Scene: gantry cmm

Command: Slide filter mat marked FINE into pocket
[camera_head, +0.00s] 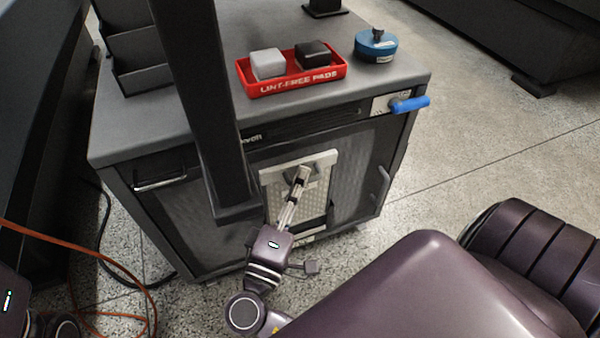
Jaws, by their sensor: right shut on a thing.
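A pale flat panel, seemingly the filter mat (268,187), stands nearly upright against the front of the grey cabinet. No FINE marking can be read on it. My right gripper (302,176) reaches up from below and is shut on the panel near its upper middle, hiding part of its face. A dark opening edge and a pale strip show around the panel's lower end, perhaps the pocket; how far the panel sits in it cannot be told. My left gripper is not in view; only part of my left arm shows at the lower left.
The cabinet top (210,65) carries a red lint-free pads tray (296,87) with two blocks and a blue round container (375,46). A blue handle (410,104) juts from the front right corner. A dark column stands left of the panel. Orange cable (110,272) lies at lower left.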

